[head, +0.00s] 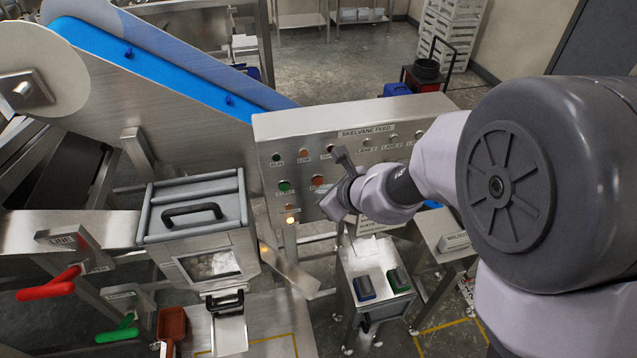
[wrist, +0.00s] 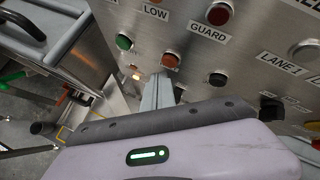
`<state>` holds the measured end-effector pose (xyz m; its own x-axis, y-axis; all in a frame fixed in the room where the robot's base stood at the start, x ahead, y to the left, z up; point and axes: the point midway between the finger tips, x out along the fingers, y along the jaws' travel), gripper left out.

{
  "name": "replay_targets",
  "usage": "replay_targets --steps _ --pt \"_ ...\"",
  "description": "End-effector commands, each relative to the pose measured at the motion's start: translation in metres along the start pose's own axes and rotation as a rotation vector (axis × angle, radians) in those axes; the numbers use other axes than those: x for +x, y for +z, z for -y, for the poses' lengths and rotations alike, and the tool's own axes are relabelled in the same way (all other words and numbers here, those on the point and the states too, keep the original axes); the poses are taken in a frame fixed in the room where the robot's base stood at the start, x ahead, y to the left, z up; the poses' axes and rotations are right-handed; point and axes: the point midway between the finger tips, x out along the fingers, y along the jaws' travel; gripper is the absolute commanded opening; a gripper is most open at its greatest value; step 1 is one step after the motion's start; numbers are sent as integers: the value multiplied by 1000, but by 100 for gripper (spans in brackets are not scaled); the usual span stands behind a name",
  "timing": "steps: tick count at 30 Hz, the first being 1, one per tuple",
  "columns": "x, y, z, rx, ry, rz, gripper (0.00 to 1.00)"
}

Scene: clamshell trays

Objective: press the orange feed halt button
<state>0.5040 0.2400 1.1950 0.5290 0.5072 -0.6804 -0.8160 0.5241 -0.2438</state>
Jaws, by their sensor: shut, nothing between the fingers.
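The orange button (head: 318,181) is on the sloped steel panel (head: 285,135) marked SKELVANE FEED, between a green button (head: 284,186) and my gripper (head: 331,200). In the wrist view the orange button (wrist: 171,60) shows just beyond the tips of my gripper (wrist: 161,84). Its label is not readable. The fingers are shut with nothing between them and point at the panel just below the button. I cannot tell whether they touch it. My wrist hides part of the panel to the right.
A green button (wrist: 124,42) and a black one (wrist: 217,79) flank the orange button. A lidded hopper (head: 195,205) stands at left, and a steel bin (head: 376,262) with two clamshell trays stands below the panel.

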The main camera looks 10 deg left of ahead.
Motion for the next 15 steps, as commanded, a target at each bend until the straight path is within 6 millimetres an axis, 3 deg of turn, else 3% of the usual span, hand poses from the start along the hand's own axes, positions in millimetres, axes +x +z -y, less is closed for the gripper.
replay_targets --steps 5,15 --pt "-2 -2 -2 0 0 0 0" --pt "-26 -20 -19 -1 -1 0 0"
